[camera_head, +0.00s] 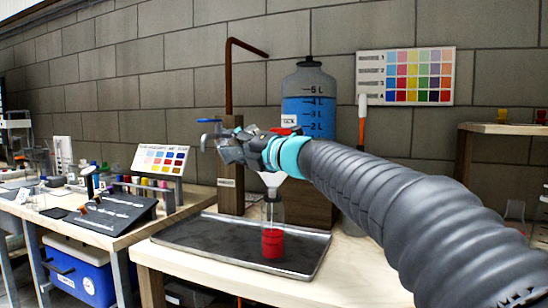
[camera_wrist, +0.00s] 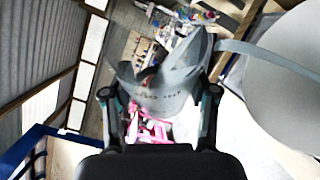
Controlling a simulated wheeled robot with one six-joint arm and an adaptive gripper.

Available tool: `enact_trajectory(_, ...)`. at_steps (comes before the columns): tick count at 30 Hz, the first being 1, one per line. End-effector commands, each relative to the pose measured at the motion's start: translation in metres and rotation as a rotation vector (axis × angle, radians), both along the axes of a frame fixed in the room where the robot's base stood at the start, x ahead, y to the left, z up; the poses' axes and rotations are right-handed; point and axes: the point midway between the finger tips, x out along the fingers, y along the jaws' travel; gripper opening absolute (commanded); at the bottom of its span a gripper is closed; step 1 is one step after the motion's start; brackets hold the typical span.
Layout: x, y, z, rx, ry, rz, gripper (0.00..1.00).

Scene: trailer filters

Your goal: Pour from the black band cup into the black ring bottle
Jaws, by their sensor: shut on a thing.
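My gripper (camera_head: 232,148) is above the tray, up and to the left of a clear bottle (camera_head: 272,215). The bottle stands upright with red liquid at its bottom and a white funnel (camera_head: 271,181) in its mouth. I cannot clearly make out a black ring on it. In the wrist view my gripper (camera_wrist: 160,95) is shut on a grey translucent cup (camera_wrist: 165,82) with printed marks. The cup looks tilted, and its black band is not clear. In the head view I cannot pick the cup out from the gripper. No pouring stream is visible.
The bottle stands on a dark metal tray (camera_head: 200,240). Behind it are a large jug of blue liquid (camera_head: 308,110) and a brown bent pipe (camera_head: 229,80). A left bench holds a colour card (camera_head: 160,160) and a rack (camera_head: 103,212). My arm covers the right side.

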Motion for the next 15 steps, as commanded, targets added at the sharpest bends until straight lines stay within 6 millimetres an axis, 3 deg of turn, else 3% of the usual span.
enact_trajectory(15, 0.0000, 0.0000, 0.0018, 0.027, 0.010, 0.001, 0.14)
